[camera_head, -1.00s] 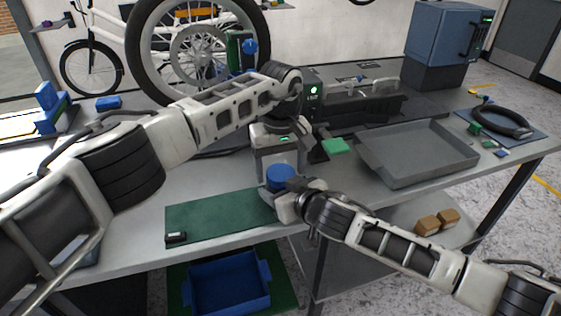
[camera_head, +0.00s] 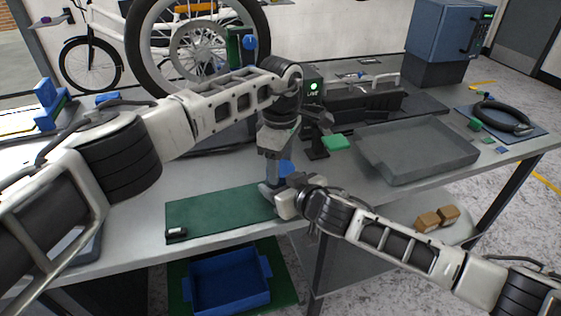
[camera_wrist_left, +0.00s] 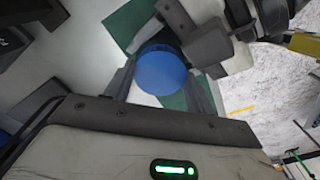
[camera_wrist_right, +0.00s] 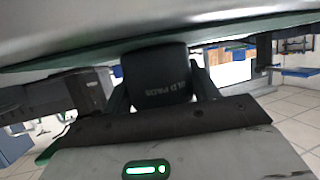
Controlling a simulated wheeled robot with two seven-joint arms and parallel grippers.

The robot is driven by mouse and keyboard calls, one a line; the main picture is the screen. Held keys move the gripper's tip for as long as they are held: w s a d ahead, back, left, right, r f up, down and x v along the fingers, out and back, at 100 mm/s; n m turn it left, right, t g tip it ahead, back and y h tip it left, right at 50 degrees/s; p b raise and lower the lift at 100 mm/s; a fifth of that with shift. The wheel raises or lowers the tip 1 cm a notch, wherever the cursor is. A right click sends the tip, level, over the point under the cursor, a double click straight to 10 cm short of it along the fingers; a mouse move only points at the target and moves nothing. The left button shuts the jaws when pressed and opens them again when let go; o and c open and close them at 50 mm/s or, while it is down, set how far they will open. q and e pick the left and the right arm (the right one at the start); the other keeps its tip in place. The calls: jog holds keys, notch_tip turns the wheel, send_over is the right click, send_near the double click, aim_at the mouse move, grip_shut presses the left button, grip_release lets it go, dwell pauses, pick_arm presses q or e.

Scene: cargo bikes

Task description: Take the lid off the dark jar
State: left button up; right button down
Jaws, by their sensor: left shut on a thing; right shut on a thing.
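The dark jar (camera_wrist_right: 158,82), with pale lettering on its side, stands between the fingers of my right gripper (camera_wrist_right: 158,88) in the right wrist view. Its round blue lid (camera_wrist_left: 160,70) fills the gap between the fingers of my left gripper (camera_wrist_left: 163,88) in the left wrist view. In the head view my left gripper (camera_head: 274,172) points down from above, shut on the lid (camera_head: 287,168), which shows only partly behind it. My right gripper (camera_head: 272,192) comes in low from the right, shut on the jar. The jar body is hidden there. I cannot tell whether the lid is still seated.
A green mat (camera_head: 215,218) lies left of the grippers at the bench front. A grey tray (camera_head: 440,165) sits to the right, with a green-ended device (camera_head: 335,143) near it. A blue bin (camera_head: 228,282) is below the bench. A bike wheel (camera_head: 135,45) stands behind.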

pick_arm(q)
jog(key=o, duration=1.1)
jog(key=shift+r, duration=2.3)
jog(key=shift+c, duration=0.5)
notch_tip(320, 180, up, 3)
jog(key=m, duration=0.5)
jog(key=shift+f, duration=0.15)
notch_tip(320, 180, down, 7)
jog(key=shift+f, duration=0.15)
